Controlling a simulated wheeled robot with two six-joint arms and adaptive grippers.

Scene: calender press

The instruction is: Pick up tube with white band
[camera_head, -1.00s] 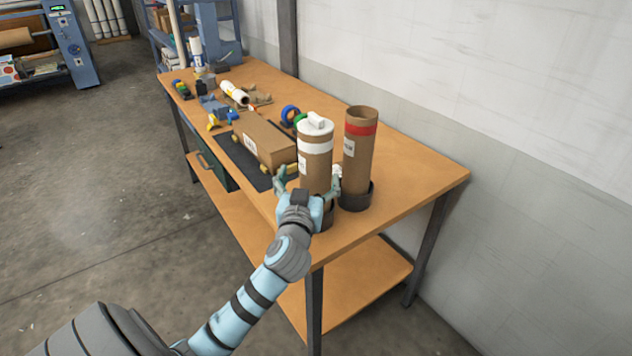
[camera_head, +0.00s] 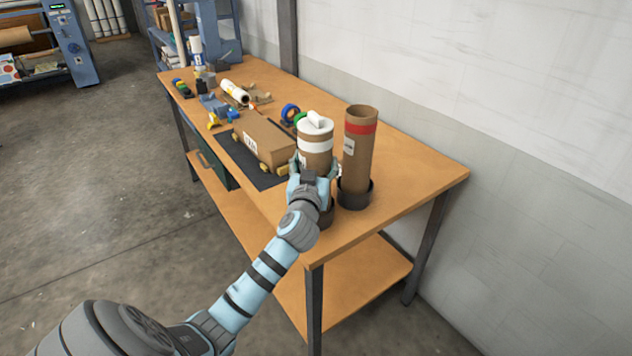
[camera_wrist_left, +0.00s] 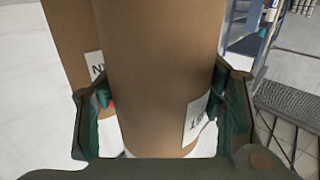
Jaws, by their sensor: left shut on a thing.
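The tube with the white band (camera_head: 315,146) is brown cardboard with a white cap, and stands upright in a dark round base near the bench's front end. My left gripper (camera_head: 313,170) is shut on its body below the white band. In the left wrist view the tube (camera_wrist_left: 162,70) fills the middle between the two fingers of my left gripper (camera_wrist_left: 160,112), with a white label low on its right side. The tube's lower part is hidden behind my gripper in the head view. My right gripper is not in view.
A taller tube with a red band (camera_head: 357,155) stands close by on the right in its own dark holder (camera_head: 355,194). A cardboard box (camera_head: 262,141) lies on a dark mat behind to the left. Several small items lie farther back on the wooden bench (camera_head: 420,170). A wall borders the right.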

